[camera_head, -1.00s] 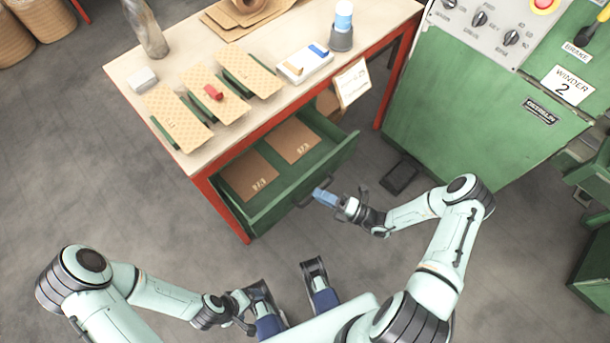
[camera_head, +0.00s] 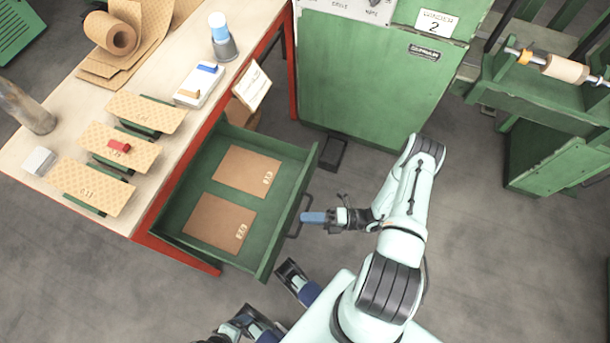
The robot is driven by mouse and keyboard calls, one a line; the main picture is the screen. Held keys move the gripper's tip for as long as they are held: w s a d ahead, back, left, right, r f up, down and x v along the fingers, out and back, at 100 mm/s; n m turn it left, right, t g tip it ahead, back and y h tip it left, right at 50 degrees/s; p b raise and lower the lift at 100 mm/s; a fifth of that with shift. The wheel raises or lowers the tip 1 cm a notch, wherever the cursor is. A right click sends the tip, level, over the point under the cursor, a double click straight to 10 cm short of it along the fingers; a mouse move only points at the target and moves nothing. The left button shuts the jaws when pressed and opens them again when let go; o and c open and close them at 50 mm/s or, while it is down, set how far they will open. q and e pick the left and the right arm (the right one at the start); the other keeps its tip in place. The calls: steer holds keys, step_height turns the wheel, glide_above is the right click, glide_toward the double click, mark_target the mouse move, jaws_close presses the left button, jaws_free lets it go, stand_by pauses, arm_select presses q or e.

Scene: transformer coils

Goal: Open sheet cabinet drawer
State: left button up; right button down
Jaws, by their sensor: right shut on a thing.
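The green sheet cabinet drawer (camera_head: 207,258) stands pulled out from under the red-framed bench, its inside in plain view. Two brown sheets, one nearer the back (camera_head: 247,170) and one nearer the front (camera_head: 219,222), lie flat in it. The dark drawer handle (camera_head: 297,224) is on its front panel. My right gripper (camera_head: 304,217), with blue fingers, is at the handle from the right and shut on it; the fingers hide part of the grip. My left gripper (camera_head: 226,331) shows only in part at the bottom edge, apart from the drawer; its jaws are unclear.
The bench top (camera_head: 63,129) carries patterned boards, a red block, a paper roll and a blue-capped bottle. A green winder cabinet (camera_head: 370,75) stands behind the drawer, with a black pedal (camera_head: 333,153) on the floor. Grey floor is clear at the lower right.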

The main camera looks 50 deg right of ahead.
steer(key=c, duration=1.2)
jaws_free()
steer(key=shift+o, duration=0.2)
steer(key=b+v, duration=0.1)
steer(key=v, duration=1.2)
steer(key=shift+s, duration=0.15)
steer(key=shift+d, duration=0.15)
